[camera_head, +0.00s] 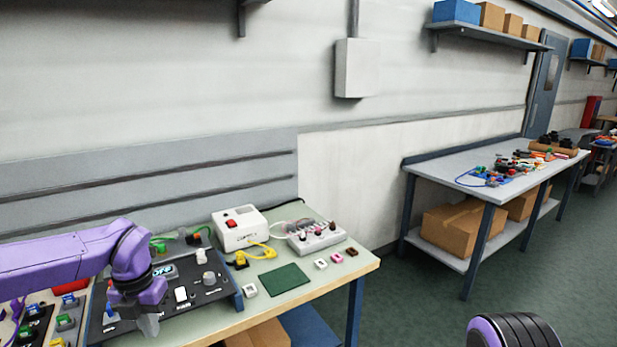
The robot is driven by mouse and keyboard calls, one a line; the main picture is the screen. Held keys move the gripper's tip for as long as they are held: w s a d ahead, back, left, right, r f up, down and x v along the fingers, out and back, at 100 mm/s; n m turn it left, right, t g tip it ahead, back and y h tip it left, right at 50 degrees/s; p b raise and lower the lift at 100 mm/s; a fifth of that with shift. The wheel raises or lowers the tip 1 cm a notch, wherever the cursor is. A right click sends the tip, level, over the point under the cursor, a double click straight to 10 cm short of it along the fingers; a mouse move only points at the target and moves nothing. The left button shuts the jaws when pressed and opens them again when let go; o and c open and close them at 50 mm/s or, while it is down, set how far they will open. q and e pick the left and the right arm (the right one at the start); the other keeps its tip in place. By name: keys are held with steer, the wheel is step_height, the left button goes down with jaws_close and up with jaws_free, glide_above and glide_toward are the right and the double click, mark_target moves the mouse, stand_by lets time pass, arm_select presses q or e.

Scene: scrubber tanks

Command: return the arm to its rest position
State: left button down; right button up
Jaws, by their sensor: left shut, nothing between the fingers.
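My left arm comes in from the left in purple. Its gripper (148,324) points down over the dark control panel (215,296) on the near workbench. The gripper is shut with nothing in it. It covers part of the panel, and I cannot tell whether the fingertips touch it. The panel carries a small display, a white switch, a grey knob and some connectors. My right gripper is not in view; only a purple and black rounded part shows at the bottom right.
Right of the panel lie a white box with a red switch (239,228), a yellow cable (262,252), a grey module with knobs (314,236) and a green mat (286,280). A second bench (480,178) stands further right. Green floor (420,300) is open between.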

arm_select(q)
steer(key=s+a+f+m+t+y+b, duration=0.1)
steer(key=s+f+m+t+y, duration=0.2)
steer(key=f+m, duration=0.6)
steer(key=s+a+f+m+t+y+b, duration=0.1)
steer(key=s+f+m+t+y+b, duration=0.2)
steer(key=f+m, duration=0.55)
steer(key=s+d+f+m+g+h+b, duration=0.1)
steer(key=s+d+f+m, duration=0.1)
steer(key=s+f+m, duration=0.4)
steer(key=s+d+f+m+g+h+b, duration=0.1)
steer(key=s+f+m, duration=0.5)
steer(key=s+f, duration=0.8)
steer(key=s, duration=0.5)
steer(key=shift+s+d+g+h+b, duration=0.15)
steer(key=shift+d+g+h+b, duration=0.15)
steer(key=shift+d+g+b, duration=0.1)
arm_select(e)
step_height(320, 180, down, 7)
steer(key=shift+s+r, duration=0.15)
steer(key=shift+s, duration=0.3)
